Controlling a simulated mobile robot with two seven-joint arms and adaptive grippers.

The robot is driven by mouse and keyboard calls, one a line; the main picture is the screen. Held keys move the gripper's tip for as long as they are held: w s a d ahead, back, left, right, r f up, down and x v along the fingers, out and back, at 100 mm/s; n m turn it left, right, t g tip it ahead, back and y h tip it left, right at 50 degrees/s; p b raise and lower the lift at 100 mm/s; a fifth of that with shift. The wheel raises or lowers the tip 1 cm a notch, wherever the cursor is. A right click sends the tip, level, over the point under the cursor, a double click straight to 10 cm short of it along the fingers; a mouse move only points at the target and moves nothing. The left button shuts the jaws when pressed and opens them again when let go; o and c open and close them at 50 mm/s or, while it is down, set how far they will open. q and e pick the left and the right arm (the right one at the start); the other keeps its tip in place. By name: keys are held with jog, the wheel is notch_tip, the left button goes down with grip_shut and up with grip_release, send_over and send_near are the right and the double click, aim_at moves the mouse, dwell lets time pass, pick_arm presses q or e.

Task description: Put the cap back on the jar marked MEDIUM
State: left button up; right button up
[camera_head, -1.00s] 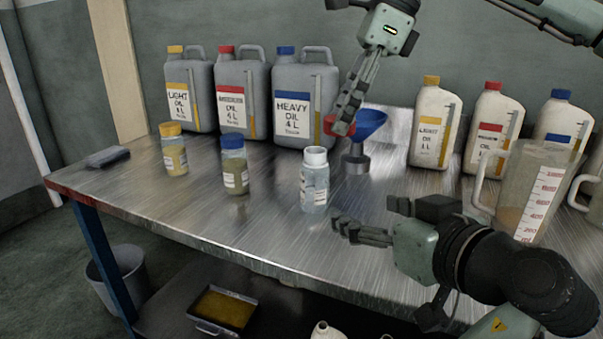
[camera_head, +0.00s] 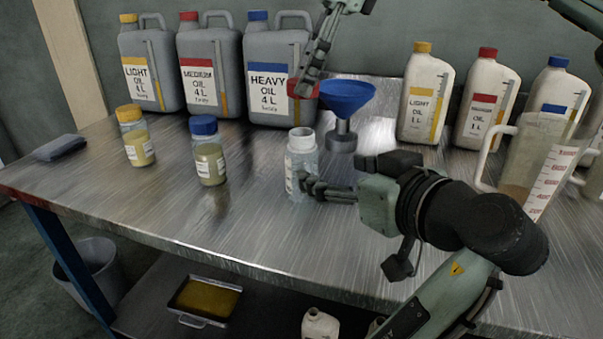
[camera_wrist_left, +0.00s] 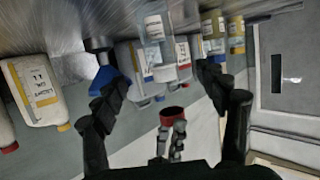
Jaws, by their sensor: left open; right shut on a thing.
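The uncapped clear jar (camera_head: 301,160) with a white threaded neck stands upright on the metal table. I cannot read its label. My left gripper (camera_head: 312,186) is open at the jar, its fingers level with the jar's body. In the left wrist view the jar (camera_wrist_left: 156,35) shows between the two open fingers (camera_wrist_left: 158,76). My right gripper (camera_head: 302,82) is shut on a red cap (camera_head: 304,90), held above and behind the jar's mouth. The red cap also shows in the left wrist view (camera_wrist_left: 172,113).
A blue funnel (camera_head: 347,97) stands just right of the jar. A blue-capped jar (camera_head: 209,160) and a yellow-capped jar (camera_head: 136,145) stand to the left. Large grey cans (camera_head: 283,90) line the back. White bottles (camera_head: 424,100) and a measuring jug (camera_head: 535,160) stand at right.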

aim_at(302, 159)
pick_arm(q)
jog(key=x, duration=1.1)
jog(key=shift+w+a+f, duration=0.1)
jog(key=shift+w+a, duration=0.05)
jog(key=shift+w, duration=0.1)
grip_shut()
pick_arm(e)
jog(key=shift+f, duration=2.5)
jog(key=shift+f, duration=0.85)
jog(key=shift+a+f, duration=0.1)
jog(key=shift+f, duration=0.5)
